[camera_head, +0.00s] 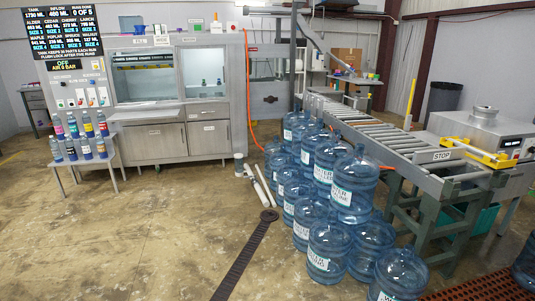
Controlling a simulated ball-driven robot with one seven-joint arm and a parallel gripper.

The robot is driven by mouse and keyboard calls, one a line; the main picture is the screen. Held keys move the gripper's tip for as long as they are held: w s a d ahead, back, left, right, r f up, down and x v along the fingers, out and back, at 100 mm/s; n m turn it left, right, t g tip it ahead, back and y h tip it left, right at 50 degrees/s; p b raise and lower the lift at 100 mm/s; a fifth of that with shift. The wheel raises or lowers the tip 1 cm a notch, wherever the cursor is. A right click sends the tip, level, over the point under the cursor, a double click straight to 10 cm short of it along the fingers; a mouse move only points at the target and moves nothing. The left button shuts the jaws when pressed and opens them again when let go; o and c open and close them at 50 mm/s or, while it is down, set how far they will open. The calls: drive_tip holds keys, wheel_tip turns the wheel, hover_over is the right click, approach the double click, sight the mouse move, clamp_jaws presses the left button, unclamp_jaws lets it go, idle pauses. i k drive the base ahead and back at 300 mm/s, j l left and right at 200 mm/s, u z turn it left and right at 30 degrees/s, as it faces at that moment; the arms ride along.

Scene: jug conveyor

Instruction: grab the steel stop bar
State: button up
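A roller conveyor (385,137) runs from the back toward the front right. A white STOP label (441,156) is on its side rail near the front end. A short pale metal bar (467,177) lies across the rollers just beyond the label; it looks like the steel stop bar, but it is too small to be sure. A yellow bracket (482,153) stands beside it on the far rail. My gripper is not in view, so its state and distance from the bar are hidden.
Several blue water jugs (343,183) are stacked along the conveyor's near side, blocking close approach there. A steel machine (484,127) stands behind its front end. An orange grate (490,287) lies at the front right. A dark floor strip (243,255) crosses the open floor at left.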

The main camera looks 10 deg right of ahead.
sight(425, 156)
drive_tip(key=i+z, duration=0.2)
drive_tip(key=i, duration=0.4)
drive_tip(key=i+z, duration=0.2)
drive_tip(key=i, duration=0.45)
drive_tip(key=i+j+z, duration=0.25)
drive_tip(key=i, duration=0.35)
drive_tip(key=l, duration=0.1)
